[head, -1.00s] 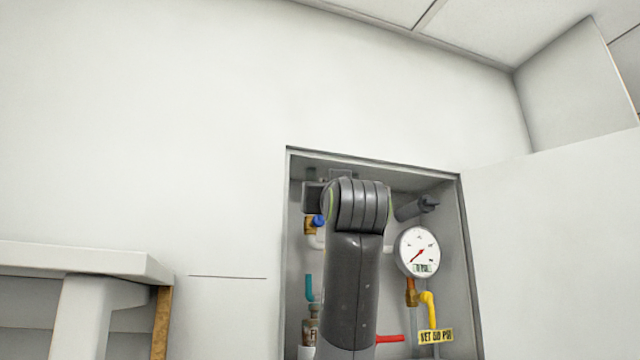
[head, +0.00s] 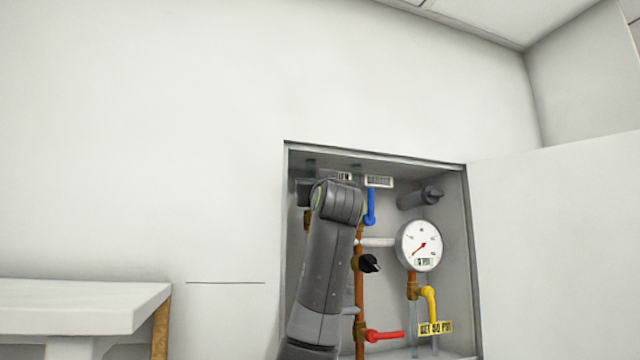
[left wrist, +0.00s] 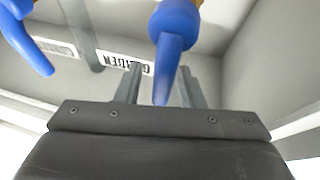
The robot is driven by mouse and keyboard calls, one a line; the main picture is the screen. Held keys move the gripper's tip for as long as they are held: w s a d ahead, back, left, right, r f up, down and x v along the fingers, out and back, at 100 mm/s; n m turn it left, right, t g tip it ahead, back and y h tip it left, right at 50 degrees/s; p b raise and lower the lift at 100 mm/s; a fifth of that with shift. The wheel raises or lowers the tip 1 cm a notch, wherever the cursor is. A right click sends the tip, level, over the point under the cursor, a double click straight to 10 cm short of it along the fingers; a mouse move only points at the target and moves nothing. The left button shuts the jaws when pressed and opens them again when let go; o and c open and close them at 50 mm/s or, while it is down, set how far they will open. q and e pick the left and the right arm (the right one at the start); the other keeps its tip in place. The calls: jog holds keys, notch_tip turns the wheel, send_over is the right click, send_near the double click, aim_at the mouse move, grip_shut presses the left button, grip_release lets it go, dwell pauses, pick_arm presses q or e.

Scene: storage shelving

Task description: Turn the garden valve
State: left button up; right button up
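In the left wrist view a blue lever handle (left wrist: 172,45) hangs close in front of a white label (left wrist: 122,62) whose partly hidden letters look like GARDEN. My left gripper (left wrist: 158,88) is open, with its two grey fingers either side of the lever's lower end. I cannot tell whether a finger touches it. A second blue lever (left wrist: 28,38) is at the left of that view. My right gripper is not in view.
A white table (head: 85,300) is at lower left.

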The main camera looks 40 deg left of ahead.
pick_arm(q)
jog(key=shift+c, duration=0.5)
grip_shut()
jog(key=shift+w+d+m, duration=0.1)
jog(key=shift+m, duration=0.2)
jog(key=w+d+f+m+g+h+p, duration=0.1)
jog(key=w+f+m+h, duration=0.4)
jog(key=m, duration=1.3)
jog(key=shift+w+d+f+m+g+h+p, duration=0.2)
jog(key=shift+d+f+m+g+h+p, duration=0.3)
jog(key=shift+d+f+h, duration=0.5)
jog(key=shift+a+f, duration=0.15)
